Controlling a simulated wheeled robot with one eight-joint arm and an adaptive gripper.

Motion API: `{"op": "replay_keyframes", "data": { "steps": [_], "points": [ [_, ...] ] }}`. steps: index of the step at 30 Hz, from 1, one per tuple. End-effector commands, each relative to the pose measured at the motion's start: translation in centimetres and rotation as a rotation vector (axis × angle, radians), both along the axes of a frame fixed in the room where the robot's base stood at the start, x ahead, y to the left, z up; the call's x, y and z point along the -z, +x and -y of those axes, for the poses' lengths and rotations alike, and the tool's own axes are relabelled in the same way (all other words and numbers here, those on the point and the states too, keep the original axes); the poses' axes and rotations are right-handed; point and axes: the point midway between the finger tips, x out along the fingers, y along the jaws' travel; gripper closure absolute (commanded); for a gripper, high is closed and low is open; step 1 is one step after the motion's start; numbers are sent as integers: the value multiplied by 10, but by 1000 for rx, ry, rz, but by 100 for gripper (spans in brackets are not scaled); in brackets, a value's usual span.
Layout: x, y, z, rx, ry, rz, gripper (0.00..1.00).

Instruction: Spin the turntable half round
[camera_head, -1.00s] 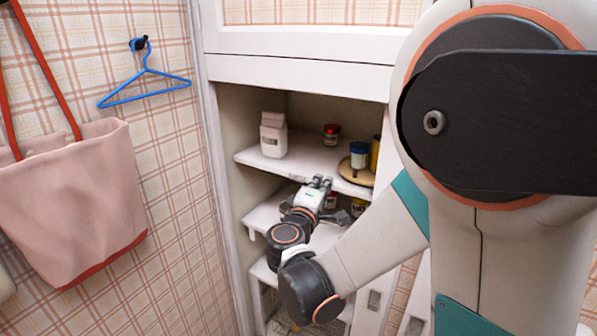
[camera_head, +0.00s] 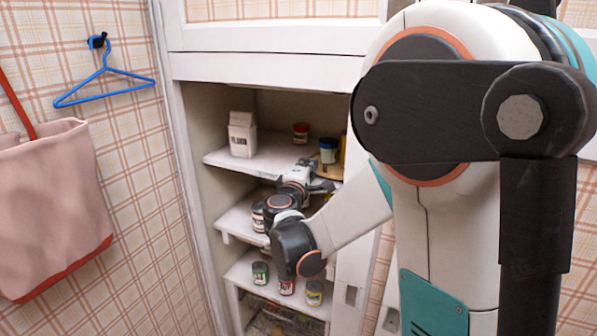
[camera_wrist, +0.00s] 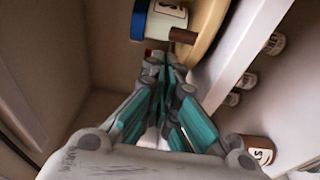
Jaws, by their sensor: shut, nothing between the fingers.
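The turntable (camera_head: 333,175) is a round wooden disc at the right end of the upper cupboard shelf, partly hidden by my arm. A jar with a blue lid (camera_head: 328,150) and a yellow jar (camera_head: 343,146) stand on it. In the wrist view the turntable's edge (camera_wrist: 206,32) runs along the upper right, with the blue-lidded jar (camera_wrist: 160,20) just beyond my fingers. My gripper (camera_head: 307,164) is at the front of the shelf, left of the turntable. Its fingers (camera_wrist: 166,66) are shut and empty. I cannot tell whether they touch the turntable.
A white carton (camera_head: 242,135) and a red-lidded jar (camera_head: 301,133) stand left on the same shelf. Lower shelves hold several jars, including a green-labelled one (camera_head: 260,272). The shelf's front edge (camera_head: 235,168) lies close to my gripper. A blue hanger (camera_head: 105,78) and pink bag (camera_head: 55,205) hang left.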

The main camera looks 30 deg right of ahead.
Motion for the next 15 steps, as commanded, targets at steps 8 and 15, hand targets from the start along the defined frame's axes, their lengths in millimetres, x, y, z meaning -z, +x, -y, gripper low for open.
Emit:
{"op": "replay_keyframes", "data": {
  "steps": [8,15],
  "points": [
    [0,-11,6,1,0,0,100],
    [0,-11,6,0,0,0,100]
  ]
}}
